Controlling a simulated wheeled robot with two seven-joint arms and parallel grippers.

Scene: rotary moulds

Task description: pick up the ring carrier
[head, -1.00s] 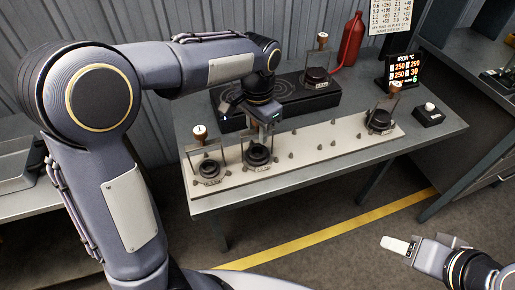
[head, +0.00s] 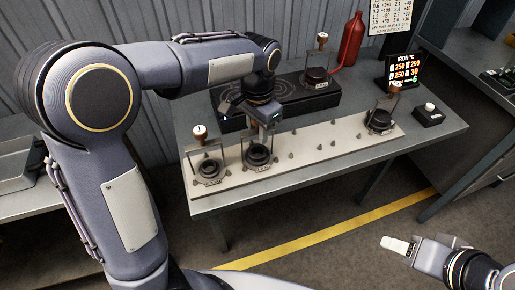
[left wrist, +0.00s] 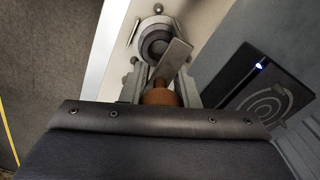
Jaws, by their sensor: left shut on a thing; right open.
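Several ring carriers with dark rings and brown knobs on wire-like frames are in the head view. My left gripper (head: 264,118) is above one carrier (head: 258,156) and shut on its brown knob; the knob (left wrist: 160,97) shows between the fingers in the left wrist view. That carrier's dark rings (left wrist: 157,40) appear at the level of the pale strip, and I cannot tell whether it is clear of it. The knob is hidden by the gripper in the head view. My right gripper (head: 422,244) is open and empty, low at the right, away from the table.
A carrier marked 1 (head: 208,170) stands close to the left on the pale strip (head: 310,152). Another carrier (head: 380,119) stands at the strip's right end. A black hot plate (head: 275,97) behind bears one carrier (head: 317,76). A red bottle (head: 351,40) and a display (head: 402,70) stand behind.

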